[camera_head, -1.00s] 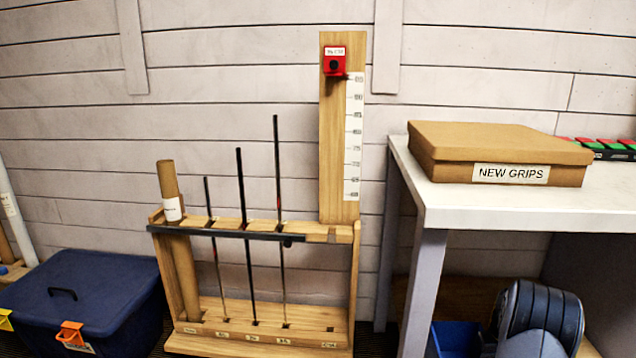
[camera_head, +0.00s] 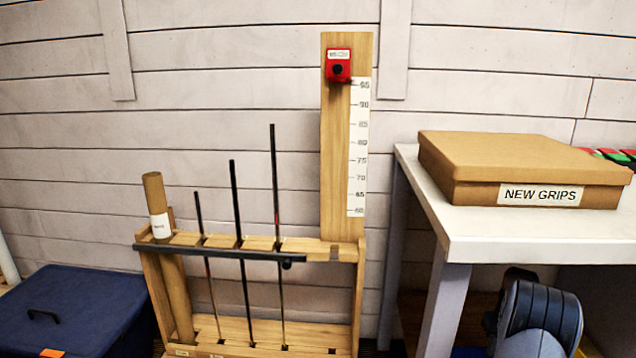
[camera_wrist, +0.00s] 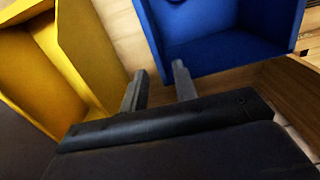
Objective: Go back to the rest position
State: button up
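My gripper (camera_wrist: 160,70) shows in the wrist view with its two dark fingers apart and nothing between them. It hangs close to a blue bin (camera_wrist: 225,52) and a yellow bin (camera_wrist: 60,65), in front of the gap between them. I cannot tell whether the fingers touch either bin. In the head view, the dark rounded part at the lower right (camera_head: 540,318) looks like my own arm; my fingers are not visible there.
A wooden rack (camera_head: 345,285) holds several upright dark shafts and a cardboard tube (camera_head: 160,205). A white-topped bench (camera_head: 480,225) at right carries the NEW GRIPS box (camera_head: 530,165). A dark blue lidded tub (camera_head: 75,310) stands at left.

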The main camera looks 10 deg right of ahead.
jog(key=shift+r+p, duration=0.95)
jog(key=shift+r, duration=1.8)
jog(key=shift+a, duration=0.1)
